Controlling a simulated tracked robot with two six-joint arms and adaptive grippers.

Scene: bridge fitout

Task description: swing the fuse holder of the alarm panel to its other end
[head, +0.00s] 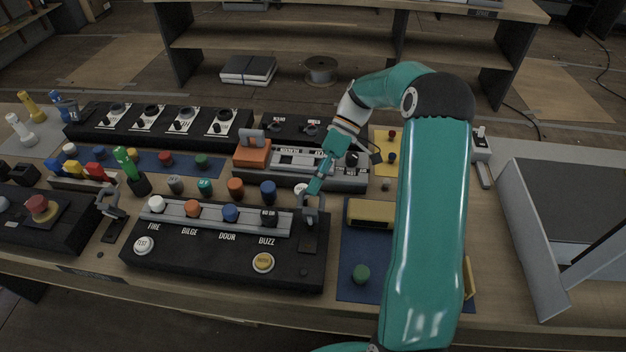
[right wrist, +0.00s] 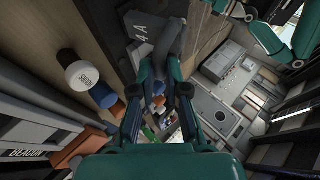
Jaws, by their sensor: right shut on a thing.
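The alarm panel (head: 205,264) is a black box at the front of the bench, lettered FIRE, BILGE, DOOR and BUZZ. Its fuse holder (head: 309,217) is a grey piece standing up at the panel's right end, partly hidden by my gripper. In the right wrist view the fuse holder (right wrist: 143,26) bears "4 A". My right gripper (head: 314,190) comes down from behind and is shut on the holder; its fingers (right wrist: 165,72) lie on both sides of a grey part. My left gripper is not clearly seen in either view.
White, orange, blue and black caps stand on the panel's grey strip (head: 215,212). Several loose caps stand behind it. A yellow-brown holder (head: 370,213) and a green cap (head: 361,274) are on the blue mat (head: 356,250) to the right. A grey tray (head: 530,240) is farther right.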

